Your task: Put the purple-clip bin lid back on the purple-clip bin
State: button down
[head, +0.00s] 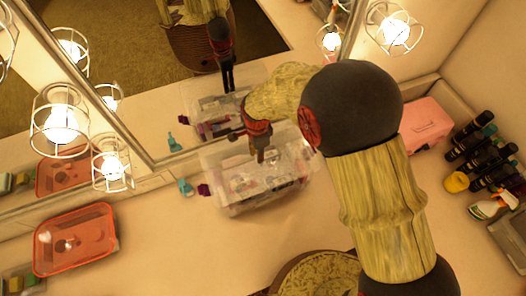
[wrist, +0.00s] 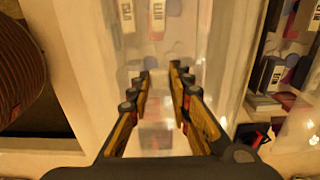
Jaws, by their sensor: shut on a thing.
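The purple-clip bin (head: 262,198) is a clear box on the counter, with a purple clip (head: 204,190) at its left end and several small items inside. My gripper (head: 261,158) is over the bin, pointing down. In the wrist view my gripper (wrist: 160,90) has its fingers on both sides of a clear, pale piece (wrist: 157,128), which I take to be the bin lid. The lid is see-through, so its edges are hard to make out, and I cannot tell whether it touches the bin rim. Boxed items show through clear plastic in the wrist view.
A red tray (head: 76,240) lies at the left and a small teal bottle (head: 185,187) stands left of the bin. A pink box (head: 424,125), dark bottles (head: 480,150) and a yellow cup (head: 456,182) are at the right. The mirror and caged lamps (head: 60,122) line the back.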

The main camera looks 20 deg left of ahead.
notch_tip(320, 180, down, 8)
jog(key=b, duration=0.4)
dwell(0.6)
jog(key=c, duration=1.6)
grip_release()
jog(key=shift+o, duration=0.2)
jog(key=shift+r, duration=0.1)
notch_tip(320, 180, up, 12)
jog(key=shift+f, duration=0.15)
notch_tip(320, 180, up, 6)
jog(key=p, duration=0.3)
